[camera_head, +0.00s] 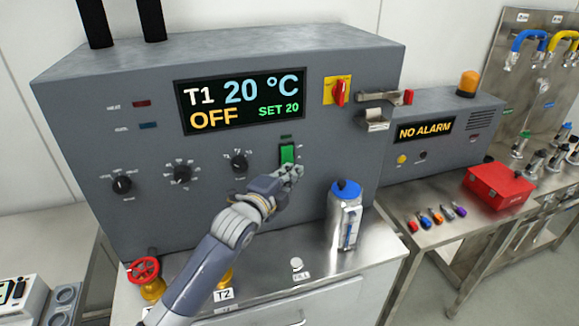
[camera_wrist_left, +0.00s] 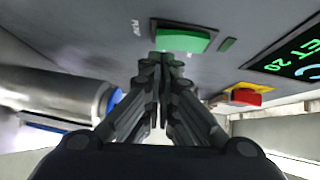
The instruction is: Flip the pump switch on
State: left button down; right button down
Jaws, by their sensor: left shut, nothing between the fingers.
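The pump switch (camera_head: 288,153) is a green rocker on the front of the grey control unit, below the right end of the display. It also shows in the left wrist view as a green block (camera_wrist_left: 182,38) just beyond the fingertips. My left gripper (camera_head: 291,172) is shut and empty, with its tips at the lower edge of the switch. In the left wrist view the closed fingers (camera_wrist_left: 162,62) point at the switch; I cannot tell whether they touch it. The small lamp (camera_head: 286,137) above the switch looks dark green. My right gripper is not in view.
The display (camera_head: 238,100) reads T1 20 °C, OFF, SET 20. A steel bottle with a blue cap (camera_head: 345,215) stands close to the right of my left gripper. A red rotary switch (camera_head: 340,92) sits on a yellow plate. Knobs (camera_head: 182,174) line the panel to the left.

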pick_arm(q)
jog(key=shift+w+a, duration=0.15)
jog(key=shift+w, duration=0.2)
jog(key=shift+w+a+f+m+b, duration=0.15)
jog(key=shift+w+f+m+b, duration=0.2)
jog(key=shift+b, duration=0.7)
jog(key=shift+r, duration=0.1)
